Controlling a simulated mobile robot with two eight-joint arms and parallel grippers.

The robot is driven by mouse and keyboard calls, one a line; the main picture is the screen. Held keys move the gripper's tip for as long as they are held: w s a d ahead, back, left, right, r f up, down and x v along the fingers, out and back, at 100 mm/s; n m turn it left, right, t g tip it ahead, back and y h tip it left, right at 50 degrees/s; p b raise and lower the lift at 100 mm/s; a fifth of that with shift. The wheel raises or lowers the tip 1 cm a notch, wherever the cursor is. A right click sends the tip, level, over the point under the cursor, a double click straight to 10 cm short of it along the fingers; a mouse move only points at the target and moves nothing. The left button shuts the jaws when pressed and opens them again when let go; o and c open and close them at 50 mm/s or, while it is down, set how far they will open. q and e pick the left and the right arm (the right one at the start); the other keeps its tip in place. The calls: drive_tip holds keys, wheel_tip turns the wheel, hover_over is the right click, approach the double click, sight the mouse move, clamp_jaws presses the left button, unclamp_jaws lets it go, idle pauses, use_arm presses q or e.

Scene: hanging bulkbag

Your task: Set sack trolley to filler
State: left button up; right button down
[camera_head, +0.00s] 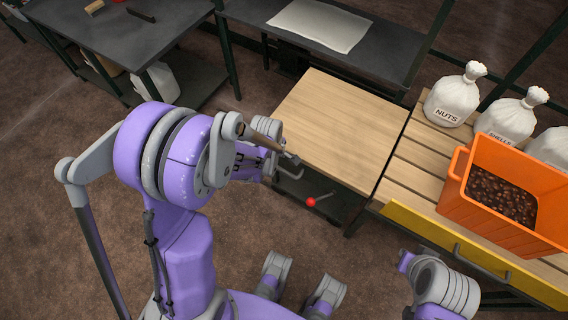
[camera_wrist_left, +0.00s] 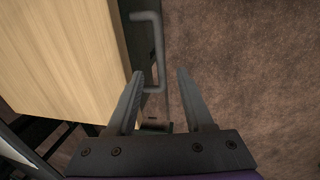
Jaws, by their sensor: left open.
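A unit with a pale wooden top (camera_head: 335,130) stands at the centre of the head view; I take it for the sack trolley, but cannot be sure. A grey bar handle (camera_head: 290,172) sticks out from its near side, with a red-knobbed lever (camera_head: 311,201) beside it. My left gripper (camera_head: 290,158) is at that near edge by the handle. In the left wrist view, the open fingers (camera_wrist_left: 161,85) point at the handle (camera_wrist_left: 157,45), whose near end reaches between them, closer to the left finger. I cannot identify the filler.
A slatted bench on the right holds an orange crate (camera_head: 453,199) of brown nuts and white sacks, including one marked NUTS (camera_head: 452,99). A yellow board (camera_head: 420,229) runs along its front. Dark tables (camera_head: 120,40) stand behind. Brown floor is open at the lower middle.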

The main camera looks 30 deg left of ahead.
sight(281, 169)
use_arm(q)
drive_tip(key=f, duration=0.3)
drive_tip(key=w+f+b, duration=0.1)
drive_tip(key=f, duration=0.2)
drive_tip(key=w+f, duration=0.1)
drive_tip(key=f, duration=0.2)
drive_tip(key=shift+f+b, duration=0.15)
drive_tip(key=shift+b, duration=0.2)
clamp_jaws()
idle(0.9)
